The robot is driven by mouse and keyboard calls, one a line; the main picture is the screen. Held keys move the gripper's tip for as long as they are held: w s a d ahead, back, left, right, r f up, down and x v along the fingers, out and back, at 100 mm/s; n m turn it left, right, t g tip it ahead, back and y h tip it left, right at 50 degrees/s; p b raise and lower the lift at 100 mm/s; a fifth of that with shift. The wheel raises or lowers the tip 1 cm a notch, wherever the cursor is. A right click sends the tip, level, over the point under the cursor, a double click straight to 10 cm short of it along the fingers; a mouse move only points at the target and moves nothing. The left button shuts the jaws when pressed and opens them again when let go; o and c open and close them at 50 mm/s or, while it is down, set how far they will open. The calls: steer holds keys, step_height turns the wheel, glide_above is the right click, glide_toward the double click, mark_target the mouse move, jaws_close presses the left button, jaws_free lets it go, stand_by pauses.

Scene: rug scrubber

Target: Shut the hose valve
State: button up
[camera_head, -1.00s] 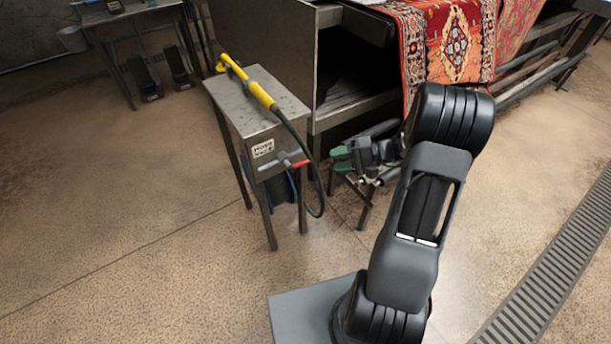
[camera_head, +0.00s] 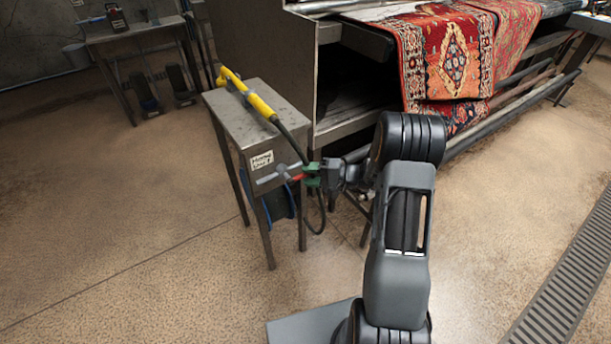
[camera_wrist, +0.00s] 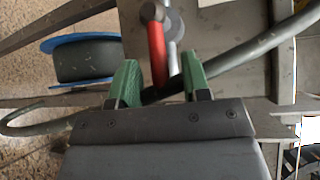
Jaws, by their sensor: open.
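The hose valve has a red lever (camera_head: 296,177) on a grey pipe (camera_head: 268,179) at the front of the small metal stand. In the wrist view the red lever (camera_wrist: 157,52) points down towards my gripper, its end between or just beyond the fingertips. My gripper (camera_head: 312,174), with green fingers, is at the lever's right end. In the wrist view my gripper (camera_wrist: 160,82) is open, a green finger on each side of the lever. I cannot tell whether either finger touches it. The dark hose (camera_wrist: 240,55) passes just behind the fingertips.
A yellow wand (camera_head: 248,93) lies on the metal stand (camera_head: 222,107), its hose looping down beside the valve. A blue reel (camera_head: 280,203) hangs below. A rug (camera_head: 450,60) drapes over the large bench to the right. Floor in front is clear.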

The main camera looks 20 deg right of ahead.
steer(key=shift+x, duration=0.9)
jaws_close()
